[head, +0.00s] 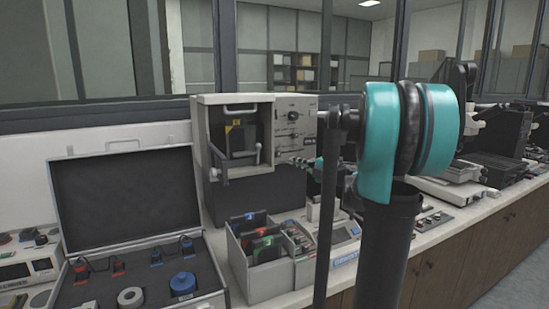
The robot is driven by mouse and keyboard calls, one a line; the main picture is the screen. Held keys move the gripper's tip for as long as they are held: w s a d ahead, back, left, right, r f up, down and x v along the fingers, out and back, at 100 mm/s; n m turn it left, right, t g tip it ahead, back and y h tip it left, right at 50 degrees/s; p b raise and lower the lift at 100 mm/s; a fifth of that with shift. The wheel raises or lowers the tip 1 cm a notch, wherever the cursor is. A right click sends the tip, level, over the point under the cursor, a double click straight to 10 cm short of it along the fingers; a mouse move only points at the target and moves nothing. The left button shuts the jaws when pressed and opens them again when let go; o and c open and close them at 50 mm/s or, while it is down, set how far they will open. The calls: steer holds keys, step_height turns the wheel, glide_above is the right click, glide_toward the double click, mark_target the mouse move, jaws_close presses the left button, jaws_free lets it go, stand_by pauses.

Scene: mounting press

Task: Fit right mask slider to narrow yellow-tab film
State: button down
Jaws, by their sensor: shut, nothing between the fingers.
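The right mask slider and the narrow yellow-tab film cannot be made out at this size. Whether the yellow mark belongs to a film or is a label, I cannot tell.
A grey divided bin (262,284) with dark, colour-marked pieces stands below the press. An open black case (125,200) with red and blue parts is at left. My arm hides part of the bench at right. Instruments (455,190) line the bench farther right.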

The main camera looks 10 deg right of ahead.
mark_target(277, 156)
steer(key=x, duration=0.9)
steer(key=shift+w+a, duration=0.3)
steer(key=d, duration=0.2)
steer(key=w+d, duration=0.1)
steer(key=d, duration=0.2)
steer(key=w+d, duration=0.1)
steer(key=d, duration=0.1)
steer(key=shift+w+d, duration=0.2)
steer(key=shift+d, duration=0.15)
steer(key=shift+s+d, duration=0.1)
